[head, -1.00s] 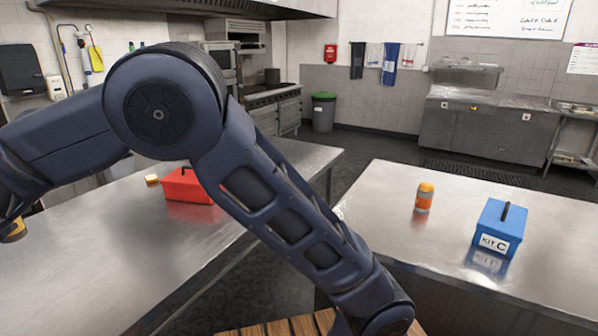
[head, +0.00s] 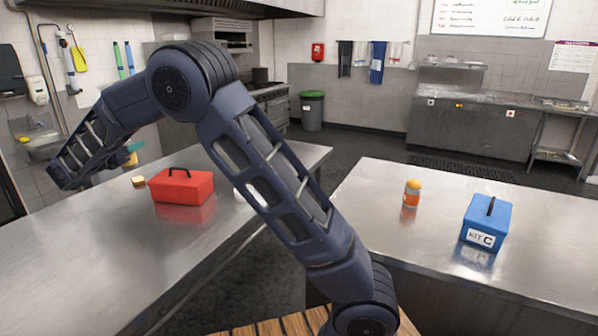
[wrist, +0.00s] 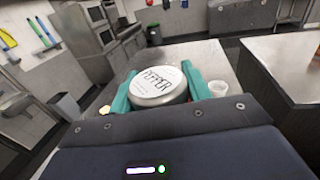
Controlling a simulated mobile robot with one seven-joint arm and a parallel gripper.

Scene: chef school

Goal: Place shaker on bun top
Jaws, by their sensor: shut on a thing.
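My gripper (wrist: 157,82) is shut on the pepper shaker (wrist: 158,86), whose round pale lid reads "PEPPER" between the teal fingers in the wrist view. In the head view the gripper (head: 133,153) is small and partly behind my arm, above the far part of the left counter. A small tan piece (head: 139,181), perhaps the bun top, lies on that counter left of the red box, below the gripper and apart from it. It is too small to identify surely. A small pale yellowish thing (wrist: 104,110) shows beside the left finger in the wrist view.
A red box (head: 182,187) with a handle stands on the left steel counter (head: 75,245). A white round thing (head: 240,196) is partly behind my arm. An orange bottle (head: 412,194) and a blue "KIT C" box (head: 487,220) stand on the right counter. A floor gap separates the counters.

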